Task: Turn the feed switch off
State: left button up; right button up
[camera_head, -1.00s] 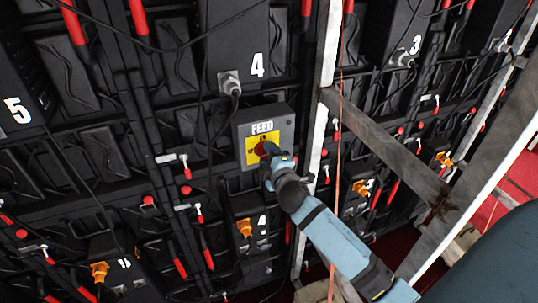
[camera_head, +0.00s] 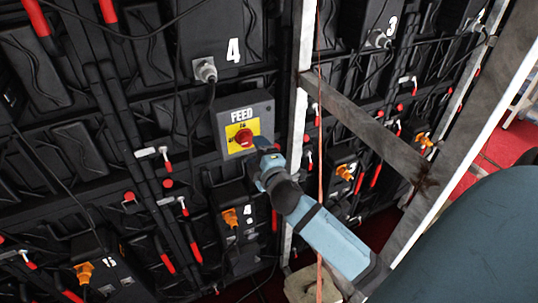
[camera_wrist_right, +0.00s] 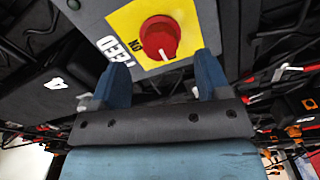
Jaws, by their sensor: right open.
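The feed switch is a red rotary knob (camera_head: 243,138) on a yellow plate (camera_head: 234,131), set in a grey box marked FEED (camera_head: 262,112). In the right wrist view the knob (camera_wrist_right: 158,38) shows whole, with a white mark at its lower edge and an "ON" label at its lower left. My right gripper (camera_head: 261,147) is just to the lower right of the knob in the head view. In the wrist view its two open fingers (camera_wrist_right: 162,66) point at the switch, with the knob ahead of the gap and nothing between them. My left gripper is out of view.
Black panel backs with cables and red handles surround the box. A grey metal frame upright (camera_head: 297,130) stands close right of it, with a diagonal brace (camera_head: 360,125). A thin reddish cord (camera_head: 319,170) hangs across my right arm. Red floor shows at the far right.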

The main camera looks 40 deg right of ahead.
jog(key=b+v, duration=0.1)
jog(key=v, duration=0.8)
jog(key=shift+b, duration=0.35)
